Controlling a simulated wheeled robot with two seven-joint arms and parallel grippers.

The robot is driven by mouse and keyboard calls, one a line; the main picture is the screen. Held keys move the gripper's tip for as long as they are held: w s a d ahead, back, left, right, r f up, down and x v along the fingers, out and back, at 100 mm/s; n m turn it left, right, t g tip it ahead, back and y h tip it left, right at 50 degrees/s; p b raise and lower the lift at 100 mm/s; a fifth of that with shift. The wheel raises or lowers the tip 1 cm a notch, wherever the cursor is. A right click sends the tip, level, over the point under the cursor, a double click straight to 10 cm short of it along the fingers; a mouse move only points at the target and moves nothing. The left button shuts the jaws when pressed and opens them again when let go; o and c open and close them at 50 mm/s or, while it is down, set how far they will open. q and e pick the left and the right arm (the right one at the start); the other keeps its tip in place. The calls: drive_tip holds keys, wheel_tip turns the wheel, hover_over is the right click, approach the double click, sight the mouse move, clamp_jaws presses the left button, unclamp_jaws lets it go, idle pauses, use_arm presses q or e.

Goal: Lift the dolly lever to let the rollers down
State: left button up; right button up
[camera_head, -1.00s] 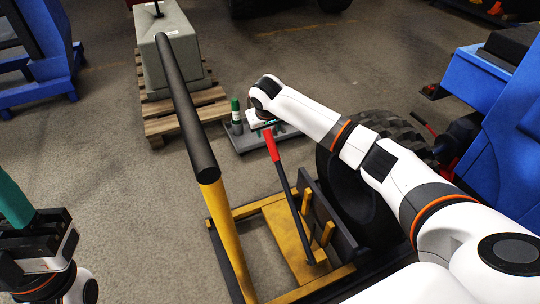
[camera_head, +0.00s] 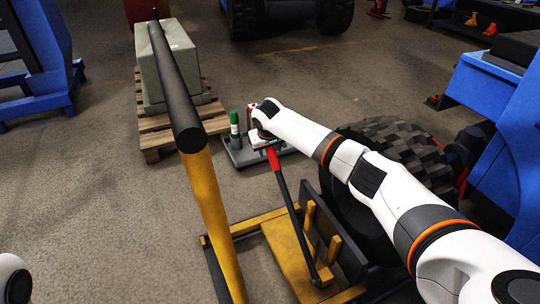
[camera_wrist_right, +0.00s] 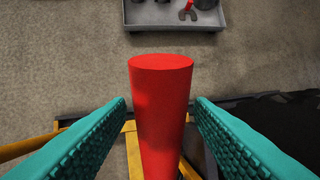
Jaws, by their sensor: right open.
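The dolly (camera_head: 285,250) is a yellow frame low on the floor beside a big tyre. Its lever (camera_head: 292,215) is a dark rod leaning up from the frame, with a red grip (camera_head: 274,159) on top. My right gripper (camera_head: 266,142) is at the top of the red grip and partly hides it in the head view. In the right wrist view the red grip (camera_wrist_right: 160,110) stands between the two teal fingers (camera_wrist_right: 160,135), with a gap on both sides. The rollers cannot be made out. My left gripper is out of view.
A thick yellow post with a black upper part (camera_head: 180,95) rises left of the lever. The large tyre (camera_head: 390,150) is close under my right arm. A grey tray (camera_wrist_right: 175,18) with small items lies beyond the lever. A concrete block (camera_head: 165,65) sits on a pallet (camera_head: 165,130).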

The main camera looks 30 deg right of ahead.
drive_tip(key=shift+w+d+f, duration=0.1)
drive_tip(key=shift+f, duration=0.2)
drive_tip(key=shift+c, duration=0.6)
clamp_jaws()
drive_tip(key=shift+r+p, duration=0.2)
drive_tip(key=shift+p, duration=0.15)
